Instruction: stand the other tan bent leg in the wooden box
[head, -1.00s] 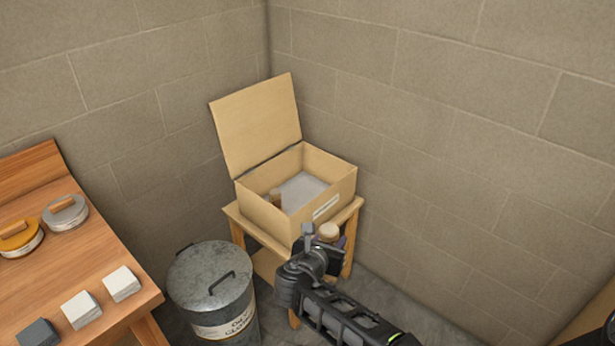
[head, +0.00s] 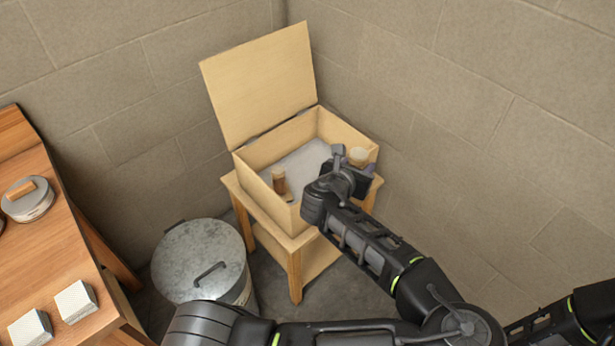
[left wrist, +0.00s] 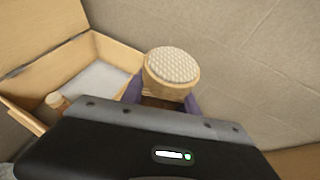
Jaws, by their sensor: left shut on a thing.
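The wooden box (head: 256,186) stands with its lid open and tipped back; it also shows in the left wrist view (left wrist: 112,54). My right gripper is out of view.
The box sits on a small wooden stand (head: 294,270) in the wall corner. A lidded metal bin (head: 200,258) stands left of it. A wooden bench (head: 40,255) with white blocks (head: 76,301) and a round tin (head: 28,200) is at the far left. The box's pale floor (head: 300,163) is largely clear.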

